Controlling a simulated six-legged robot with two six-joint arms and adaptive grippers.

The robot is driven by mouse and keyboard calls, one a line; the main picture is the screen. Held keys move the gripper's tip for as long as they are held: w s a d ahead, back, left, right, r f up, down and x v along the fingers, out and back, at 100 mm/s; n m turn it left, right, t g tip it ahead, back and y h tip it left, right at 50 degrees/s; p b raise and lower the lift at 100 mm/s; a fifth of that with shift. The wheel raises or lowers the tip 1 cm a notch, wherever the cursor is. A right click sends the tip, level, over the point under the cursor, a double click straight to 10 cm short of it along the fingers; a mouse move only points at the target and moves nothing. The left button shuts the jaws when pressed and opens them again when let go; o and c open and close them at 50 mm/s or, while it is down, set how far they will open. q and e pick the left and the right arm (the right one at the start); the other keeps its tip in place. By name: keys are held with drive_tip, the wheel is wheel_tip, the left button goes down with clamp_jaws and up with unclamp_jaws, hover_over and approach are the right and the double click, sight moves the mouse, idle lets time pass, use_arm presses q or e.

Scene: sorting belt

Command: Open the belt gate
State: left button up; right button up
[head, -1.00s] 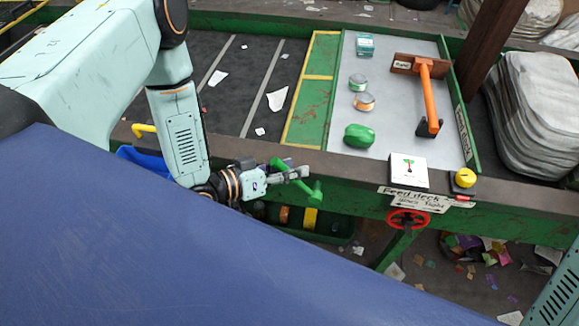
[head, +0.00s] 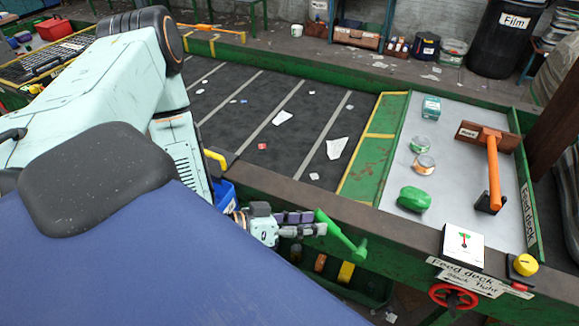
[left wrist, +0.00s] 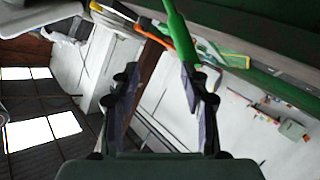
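A green lever (head: 342,235) sticks out from the near side of the belt frame, slanting down to the right to a knobbed end. My left gripper (head: 318,223) is at the lever's upper part, its fingertips beside or around it; the head view does not settle which. In the left wrist view the two fingers of the gripper (left wrist: 163,88) stand wide apart. The green bar of the lever (left wrist: 180,30) runs down to the right finger and overlaps it, so contact cannot be told. No separate gate panel can be made out. My right gripper is out of view.
The feed deck (head: 462,135) carries a green lump (head: 414,199), cans, a teal box and an orange-handled tool (head: 494,170). The dark belt (head: 250,120) holds scraps.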

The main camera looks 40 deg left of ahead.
use_arm(q)
drive_tip(key=shift+v, duration=2)
drive_tip(key=shift+a, duration=0.1)
drive_tip(key=shift+w, duration=0.15)
drive_tip(key=shift+x, duration=2.95)
